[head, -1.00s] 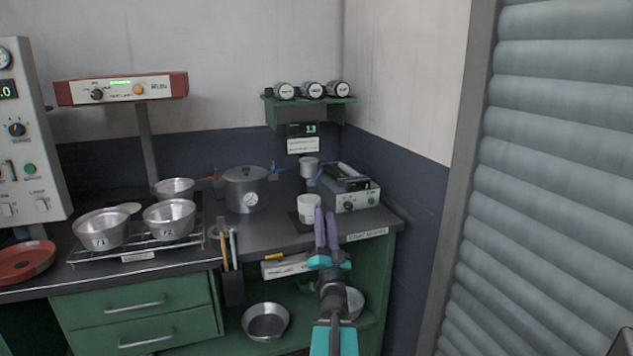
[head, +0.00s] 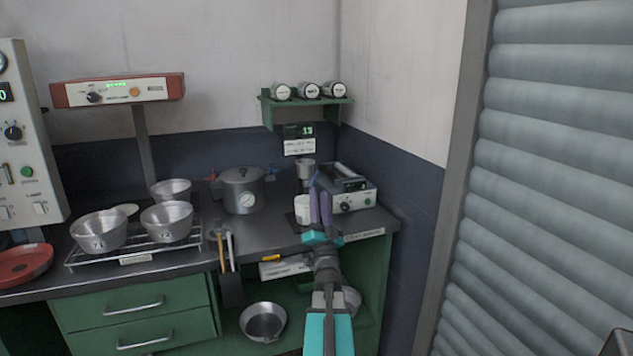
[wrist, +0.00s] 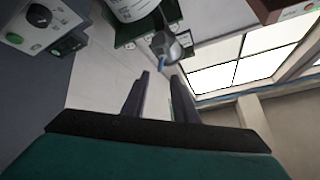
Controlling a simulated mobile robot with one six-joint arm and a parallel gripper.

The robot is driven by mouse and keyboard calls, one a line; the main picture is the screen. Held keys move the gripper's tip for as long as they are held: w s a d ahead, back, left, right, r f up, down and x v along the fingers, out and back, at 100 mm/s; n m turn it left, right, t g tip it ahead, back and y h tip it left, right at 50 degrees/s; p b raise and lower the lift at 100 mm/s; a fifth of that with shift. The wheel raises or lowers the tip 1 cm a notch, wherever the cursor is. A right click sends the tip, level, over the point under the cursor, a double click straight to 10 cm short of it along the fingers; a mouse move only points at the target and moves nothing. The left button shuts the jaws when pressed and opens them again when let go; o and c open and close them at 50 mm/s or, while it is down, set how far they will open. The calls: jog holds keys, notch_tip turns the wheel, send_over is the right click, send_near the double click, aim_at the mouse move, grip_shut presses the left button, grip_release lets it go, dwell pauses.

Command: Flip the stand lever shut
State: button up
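A small metal cup (head: 306,168) stands at the back of the bench, left of the grey box device; it also shows in the wrist view (wrist: 174,50). A small blue piece (wrist: 160,42), possibly the stand lever, shows beside the cup in the wrist view. I cannot tell whether it is open or shut. My gripper (head: 319,192) is over the bench's front right part, beside the white cup. In the wrist view, my gripper (wrist: 160,76) has its two dark fingers apart with nothing between them. The blue piece appears beyond the fingertips, without visible contact.
A white cup (head: 302,209) stands close left of the fingers, the grey box device (head: 350,192) close right. A pressure pot (head: 242,190) and a rack (head: 135,254) with metal pans are further left. A green shelf (head: 308,106) with jars hangs above.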

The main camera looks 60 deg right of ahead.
aim_at(316, 176)
jog(key=shift+p+x, duration=0.6)
jog(key=shift+x, duration=2.6)
grip_shut()
